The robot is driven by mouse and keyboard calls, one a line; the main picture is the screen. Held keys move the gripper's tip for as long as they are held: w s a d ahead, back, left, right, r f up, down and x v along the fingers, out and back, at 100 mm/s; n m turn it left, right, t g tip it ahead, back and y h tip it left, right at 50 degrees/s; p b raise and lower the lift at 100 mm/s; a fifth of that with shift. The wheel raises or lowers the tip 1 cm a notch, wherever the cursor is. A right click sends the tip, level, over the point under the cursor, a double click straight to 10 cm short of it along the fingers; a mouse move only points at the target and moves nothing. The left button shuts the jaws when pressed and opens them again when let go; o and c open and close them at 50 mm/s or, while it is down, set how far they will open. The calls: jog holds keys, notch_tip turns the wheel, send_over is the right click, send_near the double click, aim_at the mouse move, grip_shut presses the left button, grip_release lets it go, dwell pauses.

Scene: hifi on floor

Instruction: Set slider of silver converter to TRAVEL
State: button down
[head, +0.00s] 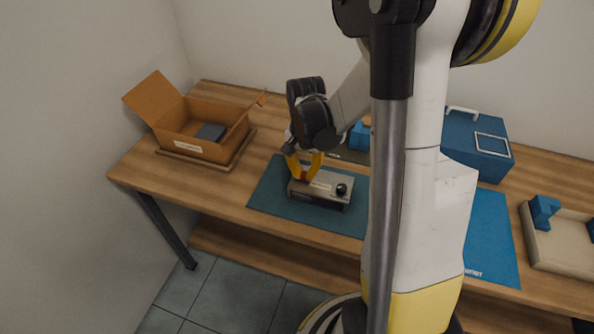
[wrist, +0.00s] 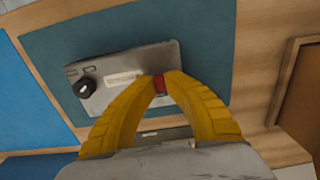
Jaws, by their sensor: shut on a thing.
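The silver converter (head: 330,184) lies on a dark teal mat (head: 268,192) on the table. It has a black knob (head: 341,189) on its top, which also shows in the wrist view (wrist: 83,89). A pale label (wrist: 124,79) lies between the knob and a small red slider (wrist: 159,84) at the other end. My gripper (wrist: 159,78) has its yellow fingers closed around the red slider. The fingers hide part of the slider, and I cannot read its position markings. In the head view my gripper (head: 304,177) is over the converter's left end.
An open cardboard box (head: 195,130) with a dark item inside stands at the back left. A blue toolbox (head: 476,146) is at the back right. A blue mat (head: 490,235) and a beige tray (head: 560,250) lie at the right. My arm hides the table's middle.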

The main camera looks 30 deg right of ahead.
jog(key=shift+s+d, duration=0.25)
jog(key=shift+s, duration=0.1)
jog(key=c, duration=1.4)
grip_release()
notch_tip(320, 180, up, 12)
jog(key=shift+f, duration=0.1)
